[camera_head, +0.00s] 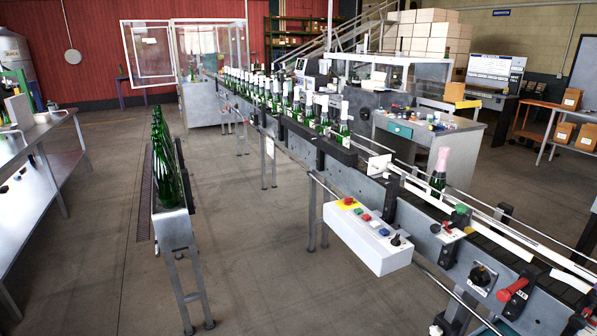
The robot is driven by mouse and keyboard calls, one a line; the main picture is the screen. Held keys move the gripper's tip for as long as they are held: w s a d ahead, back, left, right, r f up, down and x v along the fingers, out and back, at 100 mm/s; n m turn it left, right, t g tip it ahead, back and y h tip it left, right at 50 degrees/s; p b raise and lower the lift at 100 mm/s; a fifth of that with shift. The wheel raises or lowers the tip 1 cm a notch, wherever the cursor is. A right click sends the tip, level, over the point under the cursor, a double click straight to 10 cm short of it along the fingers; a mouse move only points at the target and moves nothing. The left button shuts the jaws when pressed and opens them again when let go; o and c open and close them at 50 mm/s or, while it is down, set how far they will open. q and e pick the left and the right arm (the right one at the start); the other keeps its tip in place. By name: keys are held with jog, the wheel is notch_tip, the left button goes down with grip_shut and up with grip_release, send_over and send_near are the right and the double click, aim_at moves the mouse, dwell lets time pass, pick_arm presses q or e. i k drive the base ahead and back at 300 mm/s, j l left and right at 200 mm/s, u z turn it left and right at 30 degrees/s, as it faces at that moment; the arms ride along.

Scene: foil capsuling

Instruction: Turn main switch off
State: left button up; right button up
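No label in view is readable enough to tell for certain which control is the main switch. A black rotary switch (482,275) sits on a pale plate on the conveyor's near side, at the lower right. To its right is a red-handled lever (512,290) on a dark panel. A white control box (368,244) hangs at the conveyor's front, with several coloured buttons (365,217) and a small black knob (396,240) at its right end. The position of each switch is too small to tell. Neither of my grippers is in view.
The conveyor (370,190) runs diagonally from the back to the lower right, carrying green bottles (290,103). One pink-topped bottle (439,175) stands apart. A narrow rack of bottles (172,228) stands left of centre. Floor is clear between rack and conveyor. A metal table (30,205) is far left.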

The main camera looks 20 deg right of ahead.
aim_at(348, 200)
jog(key=z, duration=1.4)
jog(key=i+j, duration=0.2)
jog(key=i, duration=0.4)
jog(key=i+j, duration=0.15)
jog(key=i, duration=0.45)
jog(key=i+j+u, duration=0.1)
jog(key=i, duration=0.45)
jog(key=i+j, duration=0.25)
jog(key=i, duration=0.35)
jog(key=i+j, duration=0.15)
jog(key=i, duration=0.45)
